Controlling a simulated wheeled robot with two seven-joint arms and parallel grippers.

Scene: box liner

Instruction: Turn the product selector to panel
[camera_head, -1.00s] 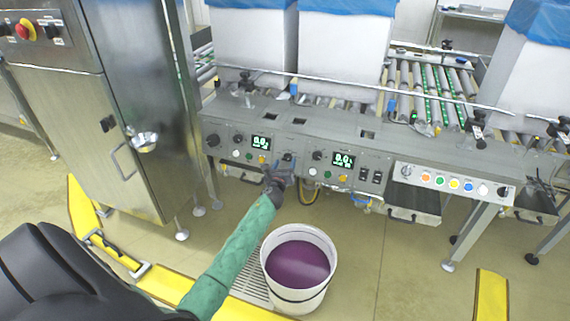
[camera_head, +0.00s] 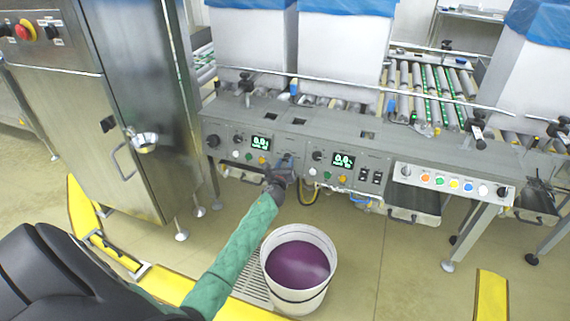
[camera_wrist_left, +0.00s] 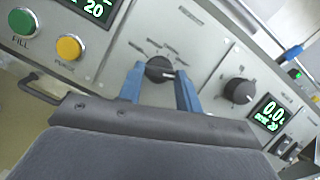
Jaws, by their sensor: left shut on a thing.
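The product selector is a black rotary knob (camera_wrist_left: 158,69) on the grey control panel (camera_wrist_left: 200,50), with small printed labels fanned above it in the left wrist view. My left gripper (camera_wrist_left: 160,80) has its two blue fingers on either side of the knob and is shut on it. The knob's pale pointer line faces right in that view; the labels are too small to read. In the head view my left gripper (camera_head: 285,165) is at the front panel, between the two green displays, and it hides most of the knob. My right gripper is not in view.
A second black knob (camera_wrist_left: 238,91) and a green display (camera_wrist_left: 270,114) lie to the right. A green fill button (camera_wrist_left: 24,22) and a yellow button (camera_wrist_left: 69,47) lie to the left.

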